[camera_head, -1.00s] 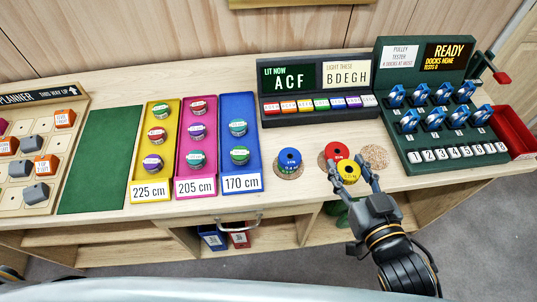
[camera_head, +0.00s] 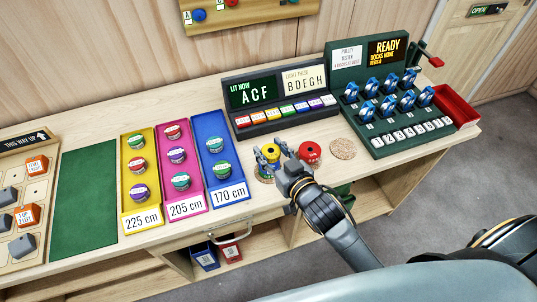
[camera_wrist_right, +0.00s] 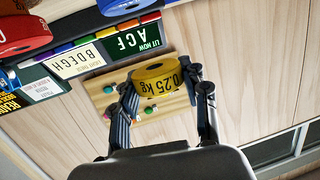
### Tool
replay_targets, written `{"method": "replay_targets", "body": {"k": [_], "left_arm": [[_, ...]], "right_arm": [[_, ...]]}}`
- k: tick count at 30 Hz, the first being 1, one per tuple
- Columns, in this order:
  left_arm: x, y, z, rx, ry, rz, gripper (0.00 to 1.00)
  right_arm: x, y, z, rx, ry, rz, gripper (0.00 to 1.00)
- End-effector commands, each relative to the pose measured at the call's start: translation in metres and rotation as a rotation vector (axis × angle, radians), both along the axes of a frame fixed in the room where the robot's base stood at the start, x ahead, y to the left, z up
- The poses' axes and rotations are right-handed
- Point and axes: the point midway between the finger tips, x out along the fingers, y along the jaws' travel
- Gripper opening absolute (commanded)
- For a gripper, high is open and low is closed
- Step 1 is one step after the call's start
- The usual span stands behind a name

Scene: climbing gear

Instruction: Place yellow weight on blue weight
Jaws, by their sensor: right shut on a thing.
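The yellow weight (camera_head: 272,150), marked 0.25 kg in the wrist view (camera_wrist_right: 160,82), is between the fingers of my right gripper (camera_head: 268,158). The gripper is shut on it, and its fingers show on both sides of the weight in the wrist view (camera_wrist_right: 165,95). The blue weight (camera_wrist_right: 122,6) shows at the top edge of the wrist view, apart from the yellow one in that picture. In the head view the yellow weight and gripper cover the blue weight's place almost fully. The exact gap between them cannot be told. My left gripper is not in view.
The red weight (camera_head: 309,151) stands close to the right, with an empty cork disc (camera_head: 343,148) beyond it. The lit-letter console (camera_head: 280,118) is just behind. The blue tray (camera_head: 231,190) of small tins lies to the left.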

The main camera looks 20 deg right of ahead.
Motion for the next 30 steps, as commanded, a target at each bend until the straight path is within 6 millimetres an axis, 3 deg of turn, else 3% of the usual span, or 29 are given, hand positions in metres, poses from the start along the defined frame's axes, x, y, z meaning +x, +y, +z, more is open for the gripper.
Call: {"method": "replay_targets", "body": {"k": [6,16,29,30], "left_arm": [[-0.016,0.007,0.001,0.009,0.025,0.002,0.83],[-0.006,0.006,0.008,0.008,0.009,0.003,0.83],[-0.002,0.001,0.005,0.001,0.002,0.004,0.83],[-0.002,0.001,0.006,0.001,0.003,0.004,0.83]], "right_arm": [[0.017,-0.002,-0.018,0.002,-0.005,0.0,0.04],[0.023,-0.002,-0.053,0.003,-0.002,0.001,0.04],[0.022,-0.002,-0.061,0.002,-0.003,0.002,0.04],[0.022,-0.002,-0.06,0.002,-0.001,0.002,0.53]]}}
